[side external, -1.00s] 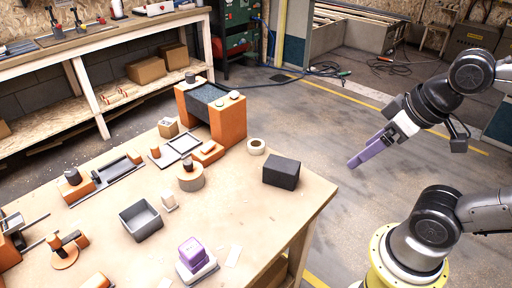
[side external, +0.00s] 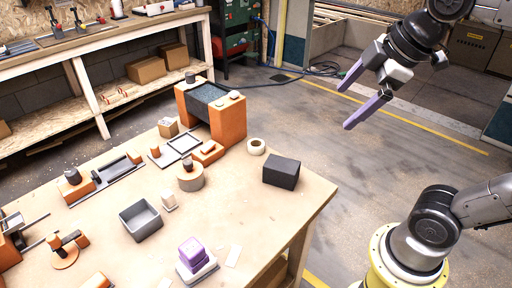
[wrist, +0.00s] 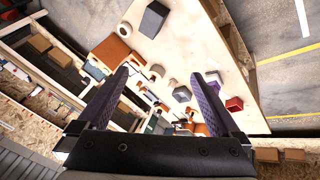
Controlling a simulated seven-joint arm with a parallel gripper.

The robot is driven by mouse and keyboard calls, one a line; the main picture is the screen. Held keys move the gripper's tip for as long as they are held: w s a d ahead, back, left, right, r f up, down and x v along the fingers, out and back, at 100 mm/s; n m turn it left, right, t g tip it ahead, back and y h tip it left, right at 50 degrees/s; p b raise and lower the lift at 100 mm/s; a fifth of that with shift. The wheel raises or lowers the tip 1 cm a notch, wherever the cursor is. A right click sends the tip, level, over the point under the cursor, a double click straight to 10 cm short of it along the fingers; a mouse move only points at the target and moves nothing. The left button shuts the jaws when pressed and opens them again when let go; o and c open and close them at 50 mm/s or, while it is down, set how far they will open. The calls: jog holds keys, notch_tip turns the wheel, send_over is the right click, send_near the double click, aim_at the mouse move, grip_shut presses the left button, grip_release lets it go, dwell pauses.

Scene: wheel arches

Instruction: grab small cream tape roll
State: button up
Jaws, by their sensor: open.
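The small cream tape roll (side external: 256,146) lies flat on the wooden table (side external: 310,192), near its far right edge. It sits between the orange and dark stand and the dark grey block. In the wrist view the tape roll (wrist: 125,30) shows as a pale ring beyond my left fingertip. My gripper (side external: 348,106) is open and empty. It hangs in the air to the right of the table, above and well apart from the roll. Its two purple fingers (wrist: 165,80) spread wide in the wrist view.
The dark grey block (side external: 281,172) stands right next to the roll. The tall orange stand (side external: 229,122) rises behind it on the left. A grey open bin (side external: 141,220) and a purple block (side external: 191,249) stand nearer. Bare table lies in front of the roll.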

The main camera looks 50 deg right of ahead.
jog(key=w+r+n, duration=0.3)
jog(key=w, duration=0.4)
jog(key=n+g, duration=0.6)
send_over(255, 140)
jog(key=a, duration=0.1)
notch_tip(255, 140, down, 30)
jog(key=shift+s+a+f, duration=0.1)
jog(key=shift+s+f, duration=0.15)
jog(key=shift+f, duration=0.8)
jog(key=shift+s+a+f, duration=0.1)
jog(key=shift+s+f, duration=0.15)
jog(key=shift+f, duration=0.75)
jog(key=shift+s+a+f, duration=0.1)
jog(key=shift+s+f, duration=0.15)
jog(key=shift+f, duration=0.8)
jog(key=c, duration=1.4)
jog(key=shift+r, duration=0.15)
jog(key=shift+c, duration=0.2)
